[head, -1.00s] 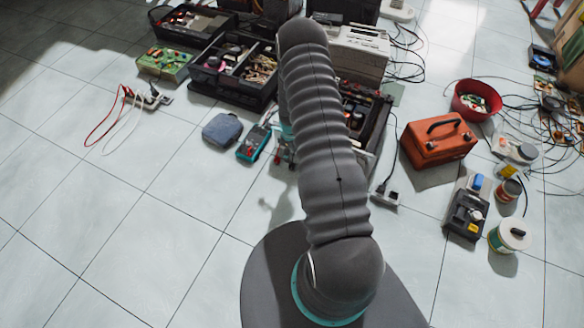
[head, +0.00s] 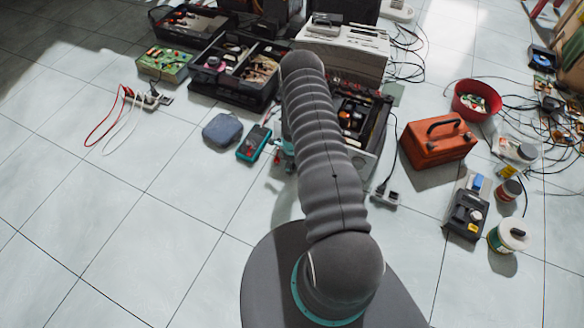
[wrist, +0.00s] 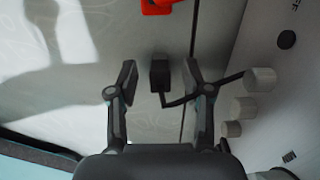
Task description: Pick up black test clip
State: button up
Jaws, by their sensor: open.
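The black test clip (wrist: 160,76) shows in the wrist view as a small dark block over the pale tiles, with a dark lead or prong running to the right from its lower end. My gripper (wrist: 160,70) is open, with one finger on each side of the clip and visible gaps between. I cannot tell how far the fingertips are above the floor. In the head view my arm hides the clip and most of my gripper.
A red object (wrist: 162,6) lies just beyond the clip. A pale panel with knobs (wrist: 262,79) stands close to the right finger. In the head view, a teal multimeter (head: 253,143) and grey pouch (head: 222,131) lie left of my arm.

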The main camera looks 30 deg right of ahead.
grip_shut()
notch_tip(320, 180, up, 10)
jog(key=shift+w+f, duration=0.1)
notch_tip(320, 180, up, 7)
jog(key=p, duration=0.2)
dwell(2.0)
dwell(0.4)
